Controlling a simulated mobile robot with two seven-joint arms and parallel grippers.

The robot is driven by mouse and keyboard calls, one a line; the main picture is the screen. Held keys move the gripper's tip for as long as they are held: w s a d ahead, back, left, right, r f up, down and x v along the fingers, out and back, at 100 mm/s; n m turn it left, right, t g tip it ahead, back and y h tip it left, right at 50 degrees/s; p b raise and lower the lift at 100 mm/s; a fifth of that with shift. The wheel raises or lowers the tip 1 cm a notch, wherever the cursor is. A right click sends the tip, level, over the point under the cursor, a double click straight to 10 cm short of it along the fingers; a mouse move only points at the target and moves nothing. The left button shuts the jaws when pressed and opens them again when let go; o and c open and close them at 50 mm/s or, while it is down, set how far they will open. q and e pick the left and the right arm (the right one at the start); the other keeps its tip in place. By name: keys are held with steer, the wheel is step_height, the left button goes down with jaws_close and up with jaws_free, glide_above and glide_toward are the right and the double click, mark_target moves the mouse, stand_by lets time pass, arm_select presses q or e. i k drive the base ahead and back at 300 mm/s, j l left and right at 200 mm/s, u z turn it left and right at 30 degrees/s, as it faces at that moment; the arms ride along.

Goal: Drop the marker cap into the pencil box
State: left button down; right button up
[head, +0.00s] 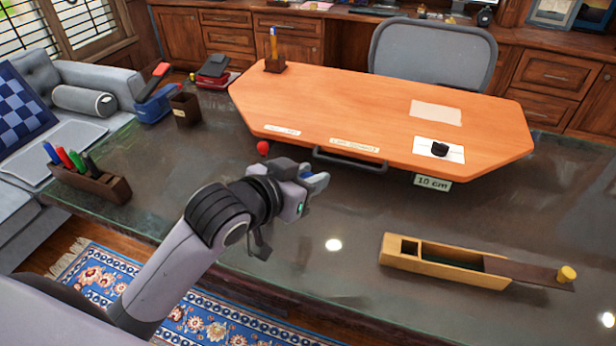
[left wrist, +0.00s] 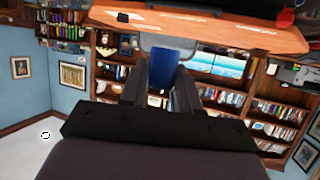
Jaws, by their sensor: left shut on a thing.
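My left gripper (head: 306,180) is shut on a small blue piece, seemingly the marker cap (head: 319,183). It holds it above the dark table, near the front edge of the orange board. The blue marker cap (left wrist: 160,63) also shows between the two fingers in the left wrist view. The pencil box (head: 395,258), a long light wood box, lies on the table to the right of the gripper. Its dark lid (head: 525,274) is slid out to the right, so its left part is open. The box's inside is partly dark. My right gripper is not in view.
The orange board (head: 350,105) carries a black object (head: 440,149) on a white card. A red ball (head: 262,148) is close to the gripper. A marker holder (head: 95,182) stands at the left. The dark tabletop between gripper and box is clear.

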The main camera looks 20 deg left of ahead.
mark_target(449, 268)
steer(key=l, duration=1.6)
